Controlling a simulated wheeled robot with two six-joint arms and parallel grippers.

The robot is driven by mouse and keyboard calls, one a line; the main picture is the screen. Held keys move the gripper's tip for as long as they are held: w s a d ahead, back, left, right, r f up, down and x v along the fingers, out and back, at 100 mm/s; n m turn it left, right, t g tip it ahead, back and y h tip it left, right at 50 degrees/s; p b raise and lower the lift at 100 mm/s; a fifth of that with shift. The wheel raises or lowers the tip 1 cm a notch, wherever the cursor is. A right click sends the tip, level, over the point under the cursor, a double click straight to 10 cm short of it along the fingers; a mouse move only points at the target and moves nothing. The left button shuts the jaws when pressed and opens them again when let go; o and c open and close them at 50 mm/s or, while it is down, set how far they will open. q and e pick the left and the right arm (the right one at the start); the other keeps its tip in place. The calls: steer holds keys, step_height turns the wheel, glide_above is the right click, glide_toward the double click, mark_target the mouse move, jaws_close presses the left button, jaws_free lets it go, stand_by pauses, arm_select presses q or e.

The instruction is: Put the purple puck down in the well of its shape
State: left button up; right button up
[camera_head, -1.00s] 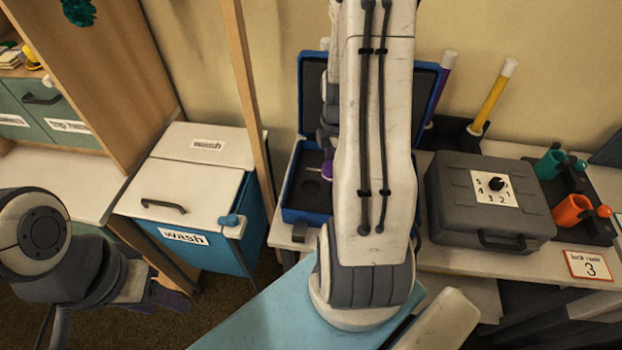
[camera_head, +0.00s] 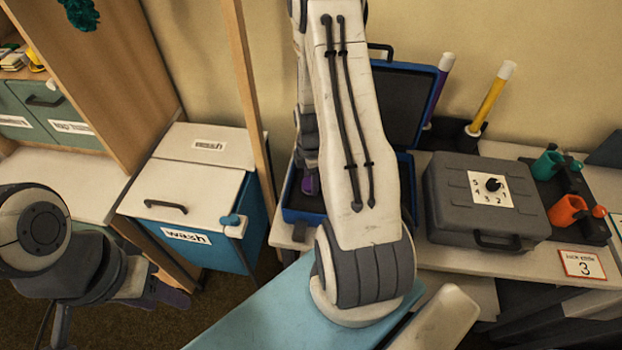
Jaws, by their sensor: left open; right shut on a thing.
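The purple puck (camera_head: 311,185) shows as a small patch under my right gripper (camera_head: 308,178), which is shut on it. They are over the left part of the open blue case (camera_head: 304,216) with a dark inside. My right arm hides much of the case. No well shows clearly now, and I cannot tell whether the puck touches the case floor. My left gripper (camera_head: 172,292) is open and empty at the lower left, away from the case.
A grey case with a dial (camera_head: 487,205) stands right of the blue case. Teal and orange cups (camera_head: 567,211) are further right. A blue-and-white wash bin (camera_head: 190,200) stands to the left, with a wooden post (camera_head: 249,100) between it and the blue case.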

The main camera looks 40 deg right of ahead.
steer(key=shift+f, duration=0.3)
steer(key=o, duration=1.4)
steer(key=shift+r, duration=0.4)
steer(key=shift+w+r, duration=0.1)
steer(key=shift+r, duration=0.25)
step_height(320, 180, up, 11)
steer(key=shift+r+b, duration=0.1)
steer(key=shift+b, duration=0.6)
